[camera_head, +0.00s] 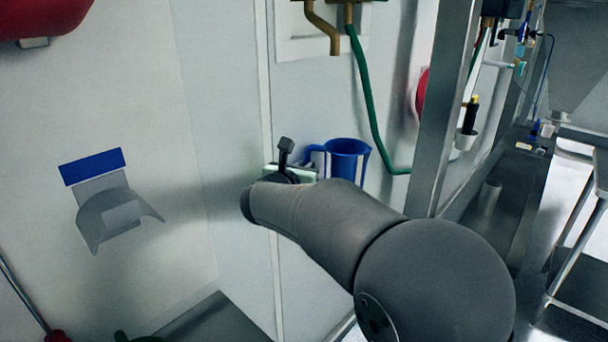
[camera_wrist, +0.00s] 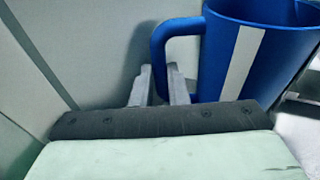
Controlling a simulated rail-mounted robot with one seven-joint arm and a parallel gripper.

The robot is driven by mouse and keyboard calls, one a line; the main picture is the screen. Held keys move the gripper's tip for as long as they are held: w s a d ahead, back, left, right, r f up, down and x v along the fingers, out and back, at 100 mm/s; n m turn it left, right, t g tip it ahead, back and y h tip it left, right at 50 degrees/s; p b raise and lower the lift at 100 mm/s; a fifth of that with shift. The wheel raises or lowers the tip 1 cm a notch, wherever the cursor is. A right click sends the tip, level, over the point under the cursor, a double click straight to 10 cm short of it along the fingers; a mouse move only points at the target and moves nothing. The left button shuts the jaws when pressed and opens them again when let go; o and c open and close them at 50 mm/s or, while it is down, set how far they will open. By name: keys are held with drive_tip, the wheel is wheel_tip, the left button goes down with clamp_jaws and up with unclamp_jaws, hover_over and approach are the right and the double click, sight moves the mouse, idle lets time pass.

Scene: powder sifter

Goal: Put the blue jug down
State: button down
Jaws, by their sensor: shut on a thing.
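The blue jug (camera_head: 345,162) is in the middle of the head view, upright, in front of the pale wall panel. Its open rim faces up, its handle points left, and my arm hides its lower part. In the wrist view the jug (camera_wrist: 222,58) fills the upper right, with a pale vertical stripe on its side. My gripper (camera_wrist: 160,84) is shut on the jug's handle, with a finger on each side of its lower part. What lies under the jug cannot be seen.
A green hose (camera_head: 364,95) hangs just behind and right of the jug. A steel post (camera_head: 446,110) stands to the right, beside a long dark counter (camera_head: 515,185). A grey holder (camera_head: 112,212) is on the left wall. A dark surface (camera_head: 215,322) is at lower left.

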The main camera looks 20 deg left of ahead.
drive_tip(key=shift+d+f, duration=0.1)
drive_tip(key=shift+f, duration=0.8)
drive_tip(key=shift+f+b, duration=0.3)
drive_tip(key=shift+b, duration=0.05)
drive_tip(key=c, duration=1.7)
unclamp_jaws()
drive_tip(key=shift+r, duration=0.1)
drive_tip(key=shift+r+p, duration=0.35)
drive_tip(key=shift+p, duration=0.15)
drive_tip(key=s+r+b, duration=0.1)
drive_tip(key=s, duration=1.1)
drive_tip(key=shift+r+b, duration=0.25)
drive_tip(key=shift+b, duration=0.15)
